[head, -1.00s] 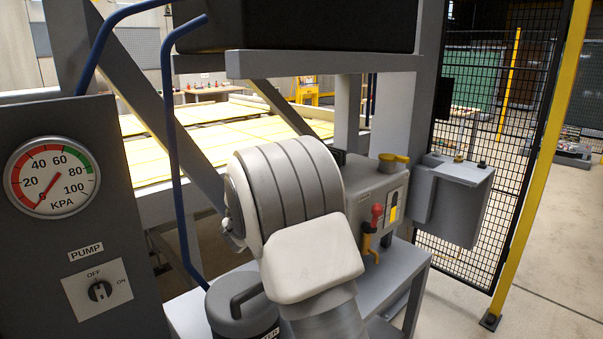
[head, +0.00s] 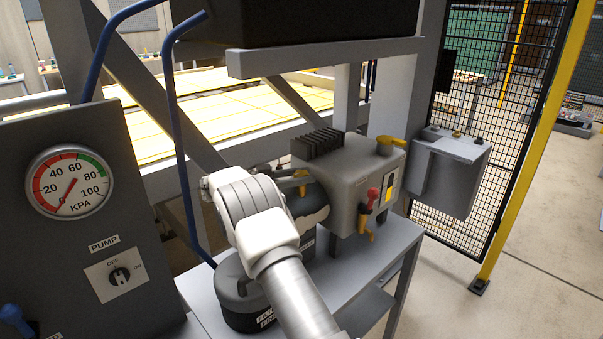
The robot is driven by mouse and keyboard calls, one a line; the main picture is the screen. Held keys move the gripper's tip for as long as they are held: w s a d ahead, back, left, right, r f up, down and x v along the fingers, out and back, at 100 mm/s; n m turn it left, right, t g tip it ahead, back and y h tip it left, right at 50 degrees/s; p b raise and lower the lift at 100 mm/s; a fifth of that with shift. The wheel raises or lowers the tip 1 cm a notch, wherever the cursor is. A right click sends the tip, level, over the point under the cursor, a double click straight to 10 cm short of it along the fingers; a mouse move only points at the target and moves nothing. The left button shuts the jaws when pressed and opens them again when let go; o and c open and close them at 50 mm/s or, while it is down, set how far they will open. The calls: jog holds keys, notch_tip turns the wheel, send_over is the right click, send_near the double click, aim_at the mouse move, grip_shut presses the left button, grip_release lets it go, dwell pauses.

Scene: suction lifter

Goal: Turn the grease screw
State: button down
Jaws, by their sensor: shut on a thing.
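A small yellow handle (head: 297,178), which looks like the grease screw, shows just right of my wrist, above a dark rounded motor body with a pale band (head: 310,213). My gripper (head: 284,174) reaches in behind my white wrist and is shut on this yellow handle. The fingertips are mostly hidden by the wrist, so the exact contact does not show. The motor body joins the left side of a grey pump housing (head: 345,180) on the bench.
A dark filter canister (head: 238,292) stands below my arm. A pump panel (head: 70,250) is at left, its gauge (head: 70,183) near zero. A grey box (head: 448,172) hangs at right.

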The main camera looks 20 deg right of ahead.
aim_at(304, 173)
jog(key=shift+r+m+g+y, duration=0.1)
jog(key=shift+m+g+y, duration=0.2)
jog(key=shift+m+g, duration=1.1)
jog(key=shift+c, duration=1.8)
grip_release()
jog(key=shift+n+g, duration=0.3)
jog(key=shift+r, duration=0.35)
jog(key=r, duration=0.3)
jog(key=shift+s+d+r, duration=0.2)
jog(key=shift+d+r, duration=0.1)
jog(key=shift+r, duration=0.05)
jog(key=s+d+r, duration=0.6)
jog(key=s+d, duration=0.1)
jog(key=d, duration=0.1)
jog(key=shift+s+r+b, duration=0.25)
jog(key=shift+b, duration=0.05)
jog(key=shift+d, duration=0.2)
